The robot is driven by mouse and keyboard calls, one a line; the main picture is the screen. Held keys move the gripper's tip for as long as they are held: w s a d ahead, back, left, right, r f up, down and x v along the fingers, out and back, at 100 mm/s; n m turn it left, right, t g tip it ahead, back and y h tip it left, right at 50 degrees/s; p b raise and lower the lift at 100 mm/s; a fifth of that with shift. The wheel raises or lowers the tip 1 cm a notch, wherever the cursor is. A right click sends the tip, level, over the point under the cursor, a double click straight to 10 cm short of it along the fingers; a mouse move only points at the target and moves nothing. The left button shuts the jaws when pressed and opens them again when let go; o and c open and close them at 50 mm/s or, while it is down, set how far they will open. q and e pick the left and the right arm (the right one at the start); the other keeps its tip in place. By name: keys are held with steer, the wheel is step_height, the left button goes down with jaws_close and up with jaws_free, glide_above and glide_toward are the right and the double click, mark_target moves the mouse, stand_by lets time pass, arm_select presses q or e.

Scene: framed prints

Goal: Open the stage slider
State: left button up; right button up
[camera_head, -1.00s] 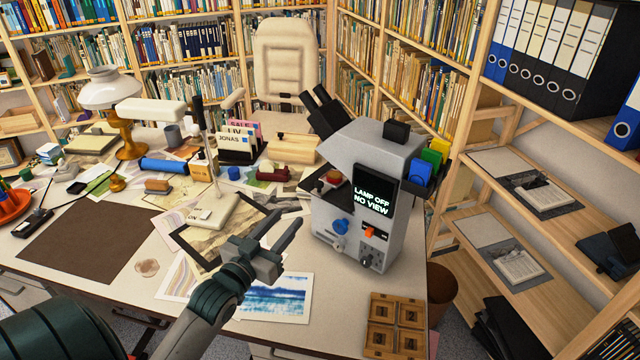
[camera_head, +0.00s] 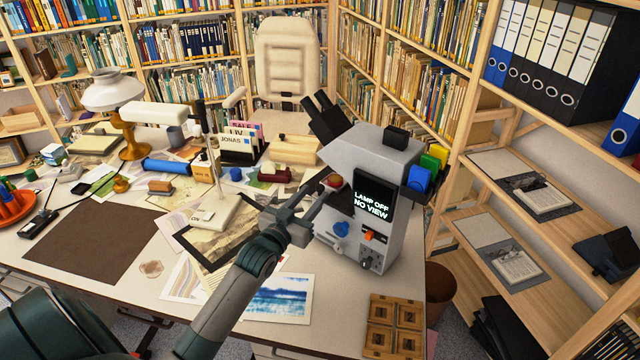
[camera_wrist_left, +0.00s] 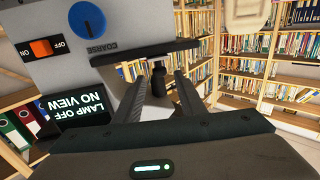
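The grey microscope (camera_head: 345,160) stands on the desk with a screen (camera_head: 374,197) reading "LAMP OFF NO VIEW". Its dark stage plate (camera_wrist_left: 150,52) shows in the left wrist view, where the picture is upside down. A small dark knob (camera_wrist_left: 158,78), probably the stage slider's handle, sticks out from the plate. My left gripper (camera_head: 312,197) is at the microscope's left side. Its fingers (camera_wrist_left: 160,84) are apart, one on each side of the knob; I cannot tell if they touch it. In the head view the gripper hides part of the stage. My right gripper is out of view.
The microscope has a blue coarse knob (camera_head: 341,229) and an orange lamp switch (camera_head: 375,236) near the gripper.

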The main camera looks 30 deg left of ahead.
mark_target(318, 189)
arm_select(q)
steer(key=shift+w+a+p, duration=0.2)
steer(key=shift+w+p, duration=0.25)
steer(key=shift+w, duration=2.15)
jaws_close()
